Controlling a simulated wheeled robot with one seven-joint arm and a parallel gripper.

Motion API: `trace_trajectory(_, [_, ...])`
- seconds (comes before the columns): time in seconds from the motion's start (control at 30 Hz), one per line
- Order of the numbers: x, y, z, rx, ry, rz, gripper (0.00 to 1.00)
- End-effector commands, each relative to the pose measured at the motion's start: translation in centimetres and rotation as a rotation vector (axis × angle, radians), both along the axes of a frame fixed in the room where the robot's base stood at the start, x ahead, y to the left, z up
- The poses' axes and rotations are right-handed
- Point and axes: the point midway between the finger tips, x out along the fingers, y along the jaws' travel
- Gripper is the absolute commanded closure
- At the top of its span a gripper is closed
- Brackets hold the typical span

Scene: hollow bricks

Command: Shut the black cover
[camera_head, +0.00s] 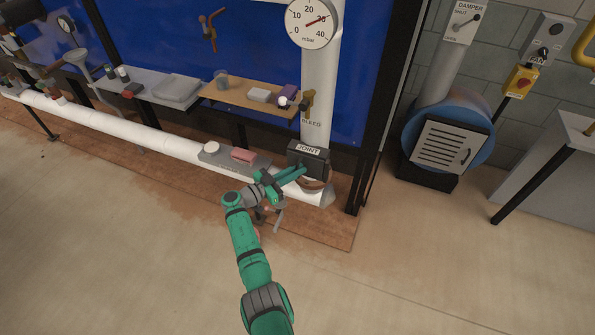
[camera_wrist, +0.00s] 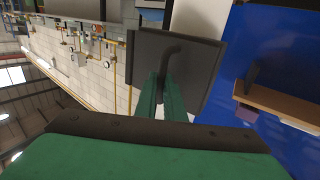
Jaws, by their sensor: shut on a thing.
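The black cover (camera_head: 318,162) is at the foot of the white upright pipe, under a plate marked JOINT (camera_head: 308,149). In the wrist view the cover (camera_wrist: 203,68) is a flat dark panel with a bent bar handle (camera_wrist: 176,48) on its face. My gripper (camera_head: 300,172) is at the cover's front, and its green fingers (camera_wrist: 166,98) are shut on the handle. A brownish round part (camera_head: 314,185) of the pipe shows just below the cover. The fingers hide part of the cover, and I cannot tell its exact angle.
A white pipe (camera_head: 130,140) runs low along the wall to the left. A wooden shelf (camera_head: 235,97) is above. The floor in front is clear.

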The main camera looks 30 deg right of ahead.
Motion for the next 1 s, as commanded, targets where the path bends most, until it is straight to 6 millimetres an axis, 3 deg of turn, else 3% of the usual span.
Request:
trace_trajectory(0.03, [0.2,-0.8,0.4,0.005,-0.007,-0.002,1.0])
trace_trajectory(0.07, [0.2,-0.8,0.4,0.005,-0.007,-0.002,0.86])
trace_trajectory(0.1, [0.2,-0.8,0.4,0.005,-0.007,-0.002,0.83])
trace_trajectory(0.37, [0.1,-0.2,0.4,0.004,-0.008,-0.001,0.83])
trace_trajectory(0.8, [-1.1,8.0,0.2,0.001,-0.004,0.004,0.83])
trace_trajectory(1.0, [-1.6,10.2,0.1,0.0,-0.002,0.001,0.83])
